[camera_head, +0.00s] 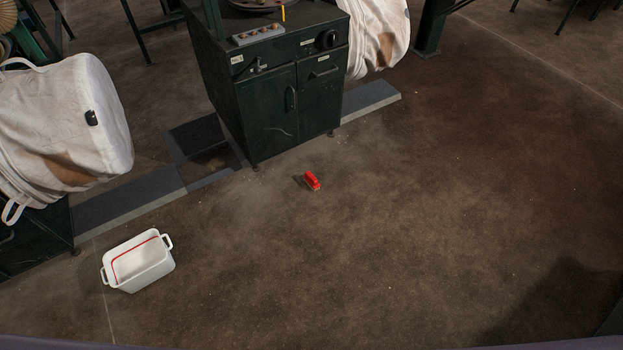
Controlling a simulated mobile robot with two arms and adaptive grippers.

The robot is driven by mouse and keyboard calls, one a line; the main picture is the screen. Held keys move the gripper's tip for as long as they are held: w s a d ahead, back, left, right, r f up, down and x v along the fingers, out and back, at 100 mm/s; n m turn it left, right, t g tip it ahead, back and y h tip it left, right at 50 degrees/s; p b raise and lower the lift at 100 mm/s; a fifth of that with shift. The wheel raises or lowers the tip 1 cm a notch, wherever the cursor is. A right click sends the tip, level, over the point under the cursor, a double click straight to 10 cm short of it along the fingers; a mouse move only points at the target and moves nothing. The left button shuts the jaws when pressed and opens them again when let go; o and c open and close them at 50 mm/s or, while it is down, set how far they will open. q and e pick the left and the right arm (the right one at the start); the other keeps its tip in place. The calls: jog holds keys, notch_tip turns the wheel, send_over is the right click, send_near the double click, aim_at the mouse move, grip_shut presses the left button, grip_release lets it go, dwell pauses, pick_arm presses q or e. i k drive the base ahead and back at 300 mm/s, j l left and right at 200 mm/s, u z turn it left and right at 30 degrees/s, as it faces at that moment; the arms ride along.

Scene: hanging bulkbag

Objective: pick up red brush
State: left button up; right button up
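The red brush (312,181) lies on the brown concrete floor near the middle of the head view, a short way in front of the dark green cabinet. It is small in the picture, and its bristles cannot be made out. Nothing touches it. Neither of my grippers shows in the head view, so their state and position cannot be seen.
A white tub (137,263) with two handles and a red line stands on the floor at lower left. A green cabinet (272,110) stands behind the brush. White bulk bags (72,125) are at left and behind the cabinet. The floor (430,220) in front and to the right is clear.

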aim_at(310, 179)
jog(key=i+l, duration=0.15)
jog(key=i, duration=0.4)
jog(key=i+l, duration=0.1)
jog(key=i, duration=0.4)
jog(key=i+l, duration=0.15)
jog(key=i, duration=0.4)
jog(key=z, duration=0.05)
